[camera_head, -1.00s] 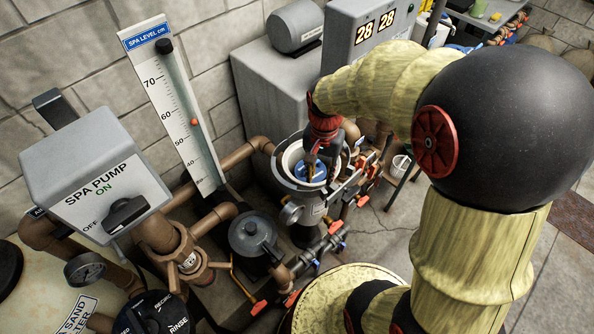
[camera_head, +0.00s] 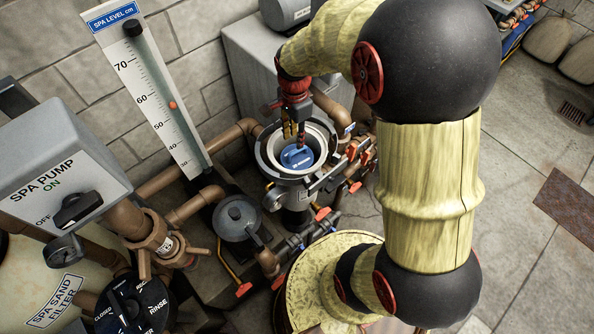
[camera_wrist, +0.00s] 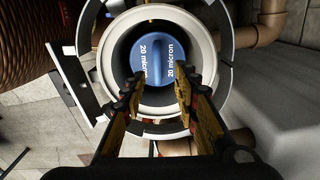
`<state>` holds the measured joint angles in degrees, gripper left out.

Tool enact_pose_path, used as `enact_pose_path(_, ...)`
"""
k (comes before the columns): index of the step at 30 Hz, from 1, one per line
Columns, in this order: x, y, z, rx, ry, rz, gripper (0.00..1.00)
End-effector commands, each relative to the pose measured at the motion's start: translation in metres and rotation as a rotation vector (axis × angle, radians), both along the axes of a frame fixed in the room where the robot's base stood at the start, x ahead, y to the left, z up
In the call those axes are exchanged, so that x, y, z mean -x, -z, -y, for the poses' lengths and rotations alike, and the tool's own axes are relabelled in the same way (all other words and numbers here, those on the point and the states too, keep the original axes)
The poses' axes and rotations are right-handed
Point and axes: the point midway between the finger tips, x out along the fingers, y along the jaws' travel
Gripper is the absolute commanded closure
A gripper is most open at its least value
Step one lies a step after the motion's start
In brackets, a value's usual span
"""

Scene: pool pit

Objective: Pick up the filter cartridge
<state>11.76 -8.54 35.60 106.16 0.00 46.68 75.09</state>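The filter cartridge (camera_head: 297,155) sits inside the open round filter housing (camera_head: 318,172). Only its blue top with a raised handle bar shows; its sides are hidden in the housing. In the wrist view the blue top (camera_wrist: 158,62) reads "20 micron" and lies ahead of my fingertips, ringed by the pale inner wall (camera_wrist: 116,40). My gripper (camera_head: 293,134) is above the housing in the head view. In the wrist view my gripper (camera_wrist: 156,90) is open, its two yellow fingers apart with nothing held between them. The fingertips overlap the lower part of the housing opening.
A grey lidded strainer pot (camera_head: 240,215) and brown pipes (camera_head: 185,172) stand left of the housing. The spa pump box (camera_head: 70,165) and level gauge (camera_head: 150,90) are further left. Valves with orange handles (camera_head: 323,213) are close below the housing. Open floor (camera_head: 520,215) lies to the right.

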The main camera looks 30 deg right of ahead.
Motion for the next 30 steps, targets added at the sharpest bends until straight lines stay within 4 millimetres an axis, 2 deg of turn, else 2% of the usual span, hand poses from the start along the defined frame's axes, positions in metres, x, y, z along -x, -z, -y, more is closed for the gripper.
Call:
enact_pose_path(6, 0.001, 0.023, 0.0, -0.001, 0.004, -0.002, 0.7)
enact_pose_path(11, 0.002, 0.034, 0.002, -0.001, 0.003, -0.004, 0.7)
enact_pose_path(19, 0.005, 0.071, 0.005, -0.001, 0.003, -0.003, 0.7)
enact_pose_path(27, 0.004, 0.076, 0.005, 0.0, 0.002, -0.001, 0.7)
enact_pose_path(30, 0.004, 0.076, 0.005, 0.0, 0.002, -0.001, 0.75)
